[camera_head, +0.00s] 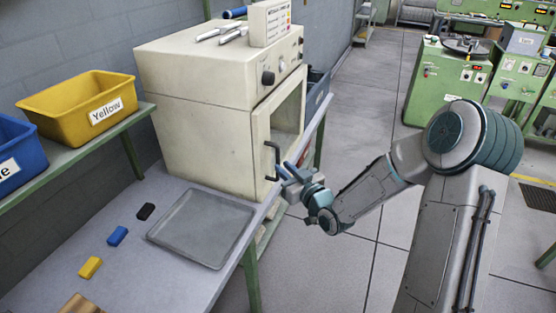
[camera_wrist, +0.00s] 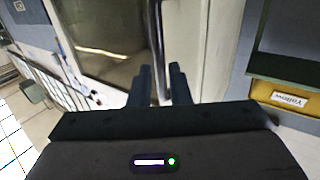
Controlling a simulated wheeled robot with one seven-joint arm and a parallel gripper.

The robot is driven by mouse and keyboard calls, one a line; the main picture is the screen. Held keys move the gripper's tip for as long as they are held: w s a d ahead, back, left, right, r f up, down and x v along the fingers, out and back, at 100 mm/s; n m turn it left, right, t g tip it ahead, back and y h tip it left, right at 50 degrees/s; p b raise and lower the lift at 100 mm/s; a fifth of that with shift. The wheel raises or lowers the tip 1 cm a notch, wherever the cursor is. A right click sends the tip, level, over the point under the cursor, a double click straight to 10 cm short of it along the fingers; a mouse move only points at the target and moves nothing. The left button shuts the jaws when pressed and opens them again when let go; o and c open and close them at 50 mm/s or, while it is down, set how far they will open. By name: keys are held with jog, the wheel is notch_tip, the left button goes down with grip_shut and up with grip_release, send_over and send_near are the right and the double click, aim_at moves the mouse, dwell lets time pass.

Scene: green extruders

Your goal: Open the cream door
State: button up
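The cream door (camera_head: 261,128) is on the front of a cream oven (camera_head: 195,130) standing on the bench. It has a glass window and a dark vertical bar handle (camera_head: 273,160) near its left edge. The door looks shut or nearly so. My gripper (camera_head: 285,173) is at the lower part of the handle. In the wrist view, my gripper (camera_wrist: 161,70) has its two dark fingers apart, with the handle (camera_wrist: 161,35) showing in line with the gap between them. Contact with the bar cannot be told. The window (camera_wrist: 110,40) lies left of the handle there.
A grey tray (camera_head: 203,228) lies on the bench below the oven, beside black, blue and yellow blocks. A yellow bin (camera_head: 75,115) and a blue bin (camera_head: 15,150) stand on the left shelf. Green machines (camera_head: 450,85) stand behind my arm. Open floor (camera_head: 350,120) lies right of the oven.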

aim_at(278, 177)
jog(key=shift+x, duration=2.15)
jog(key=shift+c, duration=0.4)
grip_shut()
jog(key=shift+s, duration=0.1)
